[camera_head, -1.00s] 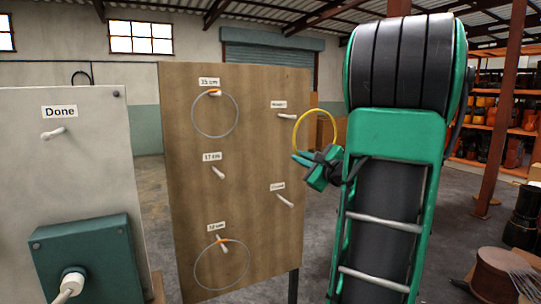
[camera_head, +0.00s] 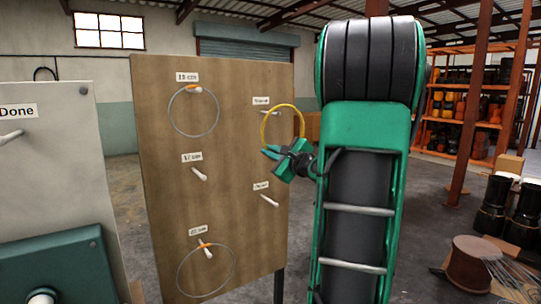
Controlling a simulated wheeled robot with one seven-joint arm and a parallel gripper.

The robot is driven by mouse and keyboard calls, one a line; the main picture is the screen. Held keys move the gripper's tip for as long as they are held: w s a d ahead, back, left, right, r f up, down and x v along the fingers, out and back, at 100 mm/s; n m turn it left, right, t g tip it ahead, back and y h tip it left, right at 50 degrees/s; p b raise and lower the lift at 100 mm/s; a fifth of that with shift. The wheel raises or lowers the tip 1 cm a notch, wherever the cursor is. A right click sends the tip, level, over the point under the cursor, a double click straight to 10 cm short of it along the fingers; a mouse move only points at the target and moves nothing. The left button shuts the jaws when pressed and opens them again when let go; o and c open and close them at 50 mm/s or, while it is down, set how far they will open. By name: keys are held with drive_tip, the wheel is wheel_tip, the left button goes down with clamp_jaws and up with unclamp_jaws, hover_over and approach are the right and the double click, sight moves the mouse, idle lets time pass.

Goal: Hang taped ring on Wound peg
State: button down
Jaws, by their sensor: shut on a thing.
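A thin yellow ring (camera_head: 283,104) is held upright in my gripper (camera_head: 277,152), which is shut on its lower edge. In the head view the ring overlaps the right edge of the wooden peg board (camera_head: 225,130). The white upper right peg (camera_head: 265,112), under a small label that seems to read "Wound" (camera_head: 261,100), appears at the ring's upper left edge. I cannot tell the depth gap between ring and peg. The peg looks empty.
Thin grey rings with orange tape hang on the upper left (camera_head: 194,136) and lower left (camera_head: 206,297) pegs. The middle left peg (camera_head: 200,174) and lower right peg (camera_head: 270,201) are empty. A grey "Done" panel (camera_head: 60,160) stands left. A wooden spool (camera_head: 470,265) stands right.

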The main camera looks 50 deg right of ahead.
drive_tip(key=shift+f+x, duration=0.25)
drive_tip(key=shift+x, duration=1.3)
drive_tip(key=shift+f+x, duration=0.25)
drive_tip(key=shift+x, duration=1.25)
drive_tip(key=shift+f+x, duration=0.25)
drive_tip(key=shift+x, duration=1.3)
drive_tip(key=shift+d, duration=0.1)
drive_tip(key=c, duration=1.8)
unclamp_jaws()
drive_tip(key=shift+s, duration=0.1)
drive_tip(key=shift+c, duration=0.2)
drive_tip(key=v, duration=1)
drive_tip(key=shift+s+a, duration=0.2)
drive_tip(key=shift+s, duration=0.05)
